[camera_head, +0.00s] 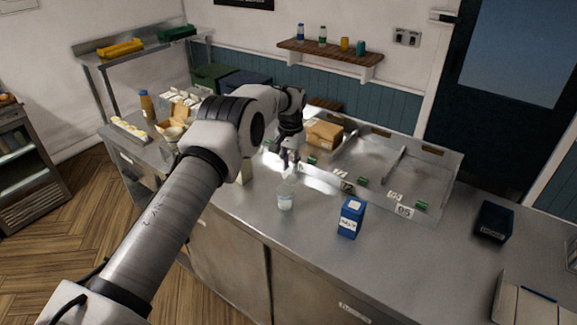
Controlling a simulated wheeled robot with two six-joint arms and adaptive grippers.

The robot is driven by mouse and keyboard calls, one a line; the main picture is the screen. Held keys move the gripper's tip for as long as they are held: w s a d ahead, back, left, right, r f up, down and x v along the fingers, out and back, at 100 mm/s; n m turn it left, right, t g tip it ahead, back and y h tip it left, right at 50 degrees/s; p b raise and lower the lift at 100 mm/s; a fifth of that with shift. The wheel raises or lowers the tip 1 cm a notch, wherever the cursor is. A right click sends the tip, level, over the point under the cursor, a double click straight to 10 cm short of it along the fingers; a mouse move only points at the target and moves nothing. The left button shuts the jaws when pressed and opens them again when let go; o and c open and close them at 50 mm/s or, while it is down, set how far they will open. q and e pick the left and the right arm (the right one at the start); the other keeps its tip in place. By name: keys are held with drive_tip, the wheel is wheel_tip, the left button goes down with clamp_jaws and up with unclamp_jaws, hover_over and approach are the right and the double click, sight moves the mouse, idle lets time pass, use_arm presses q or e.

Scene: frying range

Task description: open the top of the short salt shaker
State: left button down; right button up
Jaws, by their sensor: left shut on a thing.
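My right gripper is not in view.
A blue carton (351,218) stands to the right of the shaker. Behind are a steel divided tray (440,188) and a cardboard box (323,134). A dark box (494,222) lies at the right. The counter (400,255) between is clear.

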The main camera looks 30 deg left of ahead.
use_arm(q)
drive_tip(key=shift+d+f+g, duration=0.1)
drive_tip(key=shift+f+g, duration=0.05)
drive_tip(key=shift+g, duration=0.15)
drive_tip(key=c, duration=1.1)
unclamp_jaws()
drive_tip(key=shift+c, duration=0.2)
drive_tip(key=shift+o, duration=0.5)
drive_tip(key=shift+w, duration=0.1)
wheel_tip(320, 180, up, 8)
drive_tip(key=shift+w+f, duration=0.15)
drive_tip(key=shift+f, duration=0.1)
